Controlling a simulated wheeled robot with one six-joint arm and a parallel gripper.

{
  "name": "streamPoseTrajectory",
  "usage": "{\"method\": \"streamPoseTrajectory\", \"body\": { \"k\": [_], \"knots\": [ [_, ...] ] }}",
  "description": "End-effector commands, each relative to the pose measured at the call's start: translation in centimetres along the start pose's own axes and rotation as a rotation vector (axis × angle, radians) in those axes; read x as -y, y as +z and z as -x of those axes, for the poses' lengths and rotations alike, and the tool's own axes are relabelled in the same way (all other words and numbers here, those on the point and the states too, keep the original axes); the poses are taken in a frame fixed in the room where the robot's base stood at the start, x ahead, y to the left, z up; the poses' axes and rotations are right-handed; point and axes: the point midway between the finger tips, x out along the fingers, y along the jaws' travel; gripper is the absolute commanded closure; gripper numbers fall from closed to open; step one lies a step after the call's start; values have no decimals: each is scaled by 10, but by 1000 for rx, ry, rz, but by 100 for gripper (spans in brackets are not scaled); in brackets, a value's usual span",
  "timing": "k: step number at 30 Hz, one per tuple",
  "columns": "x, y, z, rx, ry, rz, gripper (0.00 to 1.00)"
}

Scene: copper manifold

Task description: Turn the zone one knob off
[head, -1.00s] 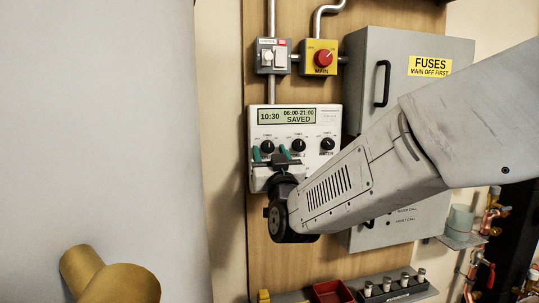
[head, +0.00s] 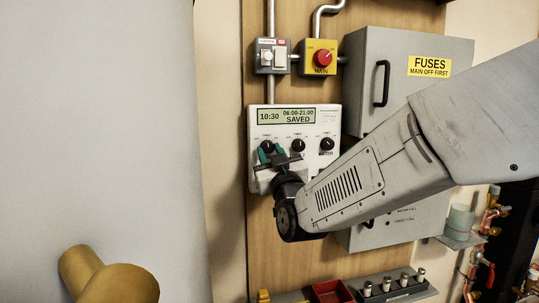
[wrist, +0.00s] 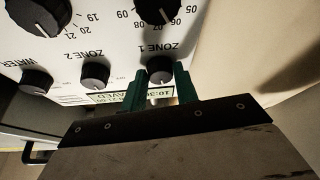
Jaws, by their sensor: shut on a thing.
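The zone one knob (head: 267,146) is a small black dial at the left of a row of three on the white controller (head: 326,170). In the wrist view the zone one knob (wrist: 160,70) sits between the two green fingers of my gripper (wrist: 164,80), beside its ZONE 1 label. My gripper (head: 271,151) is shut on the zone one knob from below in the head view. The fingers partly hide the knob, so its exact pointer setting is hard to tell. The controller's display (head: 286,116) reads 10:30, 06:00-21:00, SAVED.
The zone two knob (head: 298,145) and water knob (head: 327,144) are just to the right. A yellow MAIN switch (head: 322,57) and a grey switch box (head: 272,56) are above. The grey fuse cabinet (head: 417,95) stands to the right. A red bin (head: 332,291) is below.

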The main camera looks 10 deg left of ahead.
Motion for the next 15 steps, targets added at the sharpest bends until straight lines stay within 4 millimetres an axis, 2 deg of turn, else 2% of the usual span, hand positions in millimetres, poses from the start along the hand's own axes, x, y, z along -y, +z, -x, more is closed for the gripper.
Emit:
{"method": "streamPoseTrajectory", "body": {
  "k": [15],
  "knots": [
    [-5,-1,0,0,-162,391,93]
  ]
}}
